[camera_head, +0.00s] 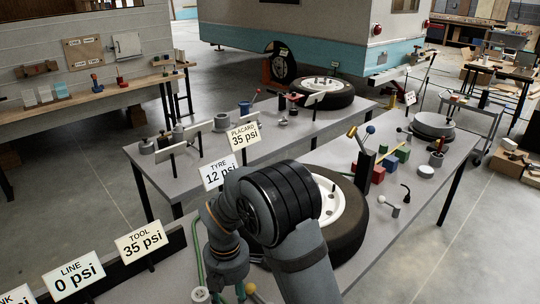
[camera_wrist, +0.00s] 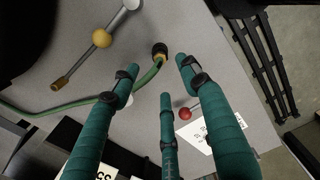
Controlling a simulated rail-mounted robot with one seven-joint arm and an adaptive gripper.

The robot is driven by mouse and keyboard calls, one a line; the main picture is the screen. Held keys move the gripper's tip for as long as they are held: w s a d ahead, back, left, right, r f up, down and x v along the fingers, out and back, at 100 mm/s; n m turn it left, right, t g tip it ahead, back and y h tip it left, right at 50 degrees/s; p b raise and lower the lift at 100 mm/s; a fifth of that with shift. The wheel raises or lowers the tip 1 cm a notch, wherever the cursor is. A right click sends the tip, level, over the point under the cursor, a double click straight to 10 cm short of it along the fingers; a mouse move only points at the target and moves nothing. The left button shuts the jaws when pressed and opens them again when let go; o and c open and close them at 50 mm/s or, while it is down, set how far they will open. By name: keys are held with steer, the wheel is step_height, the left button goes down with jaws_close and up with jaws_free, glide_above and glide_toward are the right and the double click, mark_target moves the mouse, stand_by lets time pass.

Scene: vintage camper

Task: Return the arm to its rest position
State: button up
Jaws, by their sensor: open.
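My gripper (camera_wrist: 160,79) shows in the wrist view with its teal, black-jointed fingers spread open and nothing held between them. It hangs over a grey bench top (camera_wrist: 205,48). A green hose (camera_wrist: 60,108) lies on the bench, and its dark and brass end fitting (camera_wrist: 160,52) is just beyond the fingertips, apart from them as far as I can tell. In the head view my arm is bent over the near bench, and its dark forearm hides most of the gripper and part of a tyre (camera_head: 348,225) with a white wheel.
Signs stand nearby: "TYRE 12 psi" (camera_head: 220,173), "TOOL 35 psi" (camera_head: 141,240) and "LINE 0 psi" (camera_head: 73,275). A rod with a yellow ball (camera_wrist: 102,38) and a red ball (camera_wrist: 185,114) are near the fingers. Coloured blocks (camera_head: 388,164) sit right of the arm. The floor between benches is clear.

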step_height(320, 180, down, 12)
steer(key=shift+f+b, duration=0.15)
steer(key=shift+b, duration=0.55)
steer(key=shift+r+p, duration=0.5)
steer(key=shift+r, duration=0.05)
steer(key=shift+f, duration=0.15)
